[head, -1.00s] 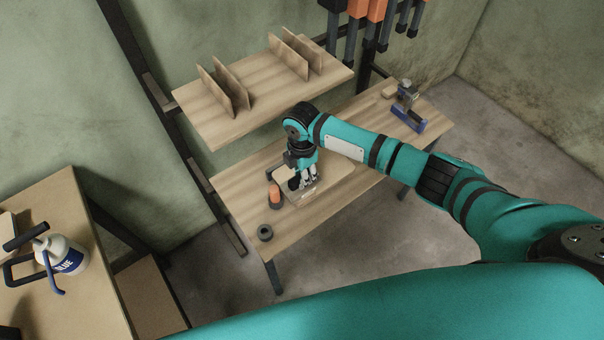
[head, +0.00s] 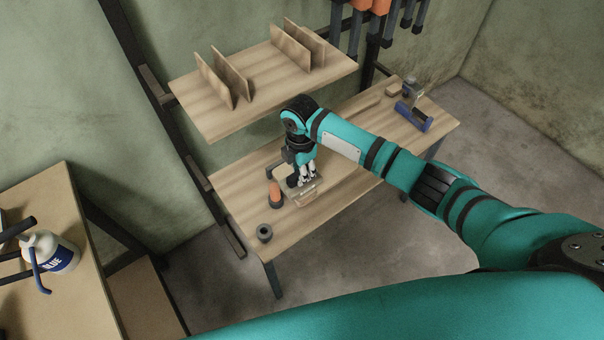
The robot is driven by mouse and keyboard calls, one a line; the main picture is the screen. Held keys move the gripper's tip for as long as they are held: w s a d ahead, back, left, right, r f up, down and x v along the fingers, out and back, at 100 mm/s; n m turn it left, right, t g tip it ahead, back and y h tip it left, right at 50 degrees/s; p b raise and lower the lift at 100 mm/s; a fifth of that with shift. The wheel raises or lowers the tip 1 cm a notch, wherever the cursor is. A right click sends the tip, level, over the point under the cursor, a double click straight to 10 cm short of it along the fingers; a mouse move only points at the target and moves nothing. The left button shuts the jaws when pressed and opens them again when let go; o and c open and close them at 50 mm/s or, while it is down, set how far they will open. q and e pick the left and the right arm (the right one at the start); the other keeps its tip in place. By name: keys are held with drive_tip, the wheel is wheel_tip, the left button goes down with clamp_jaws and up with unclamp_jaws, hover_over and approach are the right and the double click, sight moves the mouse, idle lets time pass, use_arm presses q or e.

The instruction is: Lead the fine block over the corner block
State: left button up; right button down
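My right gripper (head: 308,180) points down over the left part of the lower table, its fingers at a small brownish block (head: 304,194). At this size I cannot tell whether the fingers are closed on that block or just above it. A small wooden block (head: 394,91) lies at the table's far right end. I cannot tell which piece is the fine block and which the corner block. My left gripper is out of view.
An orange-topped dark cylinder (head: 275,195) and a dark ring (head: 264,233) stand left of my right gripper. A blue-grey tool (head: 413,113) is at the table's right end. Thin boards (head: 222,77) stand on the shelf (head: 200,118) above. A bottle (head: 52,254) stands on the left bench.

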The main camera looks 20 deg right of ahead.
drive_tip(key=shift+r, duration=0.15)
drive_tip(key=shift+p, duration=0.4)
drive_tip(key=shift+f+b, duration=0.9)
drive_tip(key=shift+f, duration=0.6)
drive_tip(key=shift+f+b, duration=0.35)
drive_tip(key=shift+f, duration=0.25)
drive_tip(key=shift+r, duration=0.1)
drive_tip(key=shift+w+d+r+p, duration=0.1)
drive_tip(key=shift+d+p, duration=0.25)
drive_tip(key=shift+d, duration=0.1)
drive_tip(key=shift+w+d+f, duration=0.15)
drive_tip(key=shift+d+f, duration=0.05)
drive_tip(key=shift+d, duration=0.1)
